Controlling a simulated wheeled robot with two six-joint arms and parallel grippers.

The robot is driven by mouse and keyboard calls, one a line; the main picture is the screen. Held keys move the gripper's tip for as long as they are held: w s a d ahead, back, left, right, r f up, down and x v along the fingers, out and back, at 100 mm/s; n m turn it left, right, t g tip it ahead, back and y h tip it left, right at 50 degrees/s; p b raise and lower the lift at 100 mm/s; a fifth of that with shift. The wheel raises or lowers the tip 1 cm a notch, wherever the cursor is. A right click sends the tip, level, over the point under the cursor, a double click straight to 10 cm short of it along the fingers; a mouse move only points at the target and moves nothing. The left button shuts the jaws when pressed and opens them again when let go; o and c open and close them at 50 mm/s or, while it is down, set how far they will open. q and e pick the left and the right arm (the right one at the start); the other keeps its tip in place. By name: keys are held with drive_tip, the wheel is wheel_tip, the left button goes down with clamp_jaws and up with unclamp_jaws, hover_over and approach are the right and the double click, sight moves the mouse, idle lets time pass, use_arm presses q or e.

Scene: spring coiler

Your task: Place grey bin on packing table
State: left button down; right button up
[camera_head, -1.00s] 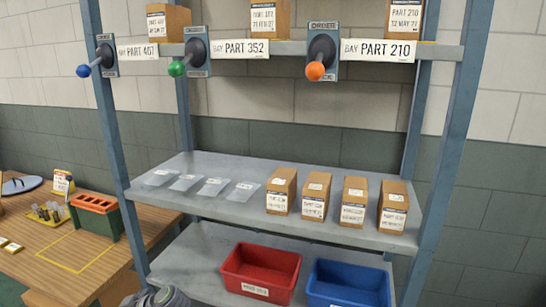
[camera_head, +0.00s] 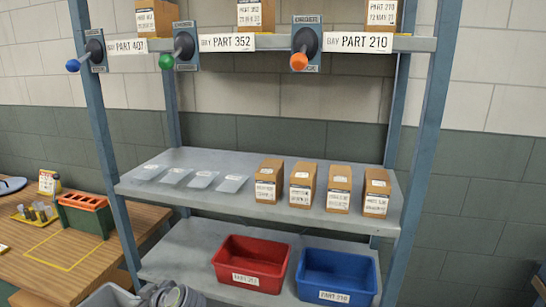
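The grey bin (camera_head: 108,295) is at the bottom edge in the head view, left of the lower shelf and in front of it, partly cut off by the frame. My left gripper (camera_head: 165,294) is at the bin's right rim and appears shut on it, though its fingertips are hard to make out. The packing table (camera_head: 135,222), with a wooden top, stands at the left. A yellow outlined square (camera_head: 66,247) on its top is empty. My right gripper is not clearly visible.
The lower shelf (camera_head: 190,245) holds a red bin (camera_head: 250,265) and a blue bin (camera_head: 338,277); its left part is bare. A green and orange box (camera_head: 85,213) and a yellow tray (camera_head: 36,215) stand on the table. A blue post (camera_head: 100,135) separates table and shelves.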

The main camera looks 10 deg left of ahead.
use_arm(q)
drive_tip(key=s+d+r+m+t+h+b, duration=0.2)
drive_tip(key=d+r+m+t+h, duration=0.6)
drive_tip(key=d+r, duration=1)
drive_tip(key=shift+d+m+t+h+b, duration=0.4)
drive_tip(key=shift+d+m+h, duration=1.1)
drive_tip(key=shift+m, duration=1.8)
drive_tip(key=shift+a+h, duration=0.3)
